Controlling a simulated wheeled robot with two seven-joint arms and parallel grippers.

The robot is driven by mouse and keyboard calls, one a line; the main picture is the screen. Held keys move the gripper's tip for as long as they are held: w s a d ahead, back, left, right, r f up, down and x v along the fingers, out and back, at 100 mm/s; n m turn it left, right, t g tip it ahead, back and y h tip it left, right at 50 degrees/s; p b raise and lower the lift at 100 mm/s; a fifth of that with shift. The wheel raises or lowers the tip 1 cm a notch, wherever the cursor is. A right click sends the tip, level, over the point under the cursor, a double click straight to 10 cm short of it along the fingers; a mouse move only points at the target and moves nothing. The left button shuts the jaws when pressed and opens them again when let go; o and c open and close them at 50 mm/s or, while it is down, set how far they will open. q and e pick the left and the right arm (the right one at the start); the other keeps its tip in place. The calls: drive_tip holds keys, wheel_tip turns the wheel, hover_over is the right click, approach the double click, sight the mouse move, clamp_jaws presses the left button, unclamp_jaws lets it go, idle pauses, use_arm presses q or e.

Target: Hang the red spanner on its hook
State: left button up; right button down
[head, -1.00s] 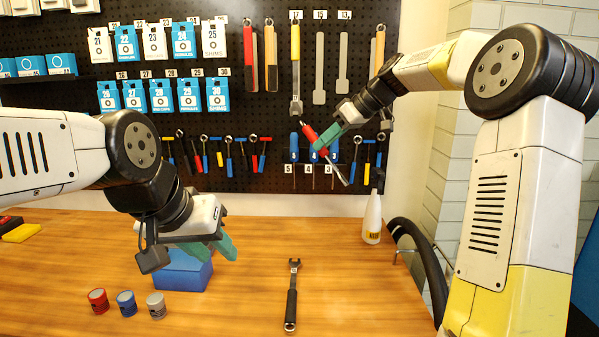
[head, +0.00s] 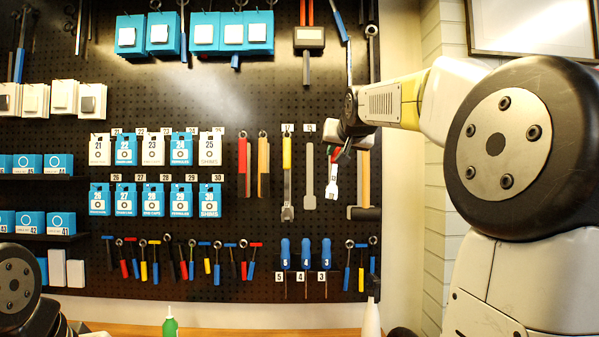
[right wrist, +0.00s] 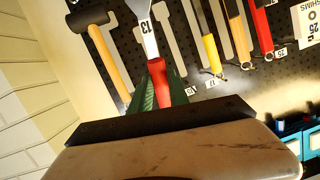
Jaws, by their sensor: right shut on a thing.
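The red spanner (head: 333,187) hangs head down from my right gripper (head: 338,153), in front of the pegboard's right part. Its metal shaft bears the label 13. In the right wrist view the green fingers of my right gripper (right wrist: 158,88) are shut on the red handle of the spanner (right wrist: 157,72). The spanner lies close over the right end of the tool row, beside a grey spanner outline (head: 309,178). Its own hook is hidden behind my gripper, and I cannot tell whether the spanner touches the board. My left gripper is out of view.
A yellow-handled spanner (head: 287,175) hangs left of the grey outline. A wooden-handled hammer (head: 364,188) hangs close on the right; it also shows in the right wrist view (right wrist: 108,58). Blue-handled tools (head: 305,254) hang below. A white bottle (head: 371,318) stands underneath.

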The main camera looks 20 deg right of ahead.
drive_tip(key=shift+d+r, duration=0.1)
drive_tip(key=shift+r, duration=0.15)
drive_tip(key=w+d+f+n+t, duration=0.1)
drive_tip(key=w+d, duration=0.3)
drive_tip(key=w, duration=0.7)
drive_tip(key=shift+w+d+f+n+t, duration=0.15)
drive_tip(key=shift+w+f+n+t, duration=0.2)
drive_tip(key=shift+f+t, duration=0.35)
idle(0.5)
drive_tip(key=shift+w+r+h, duration=0.1)
drive_tip(key=shift+r+h, duration=0.1)
drive_tip(key=shift+h, duration=0.1)
idle(0.6)
drive_tip(key=c, duration=1.2)
unclamp_jaws()
drive_tip(key=shift+o, duration=0.2)
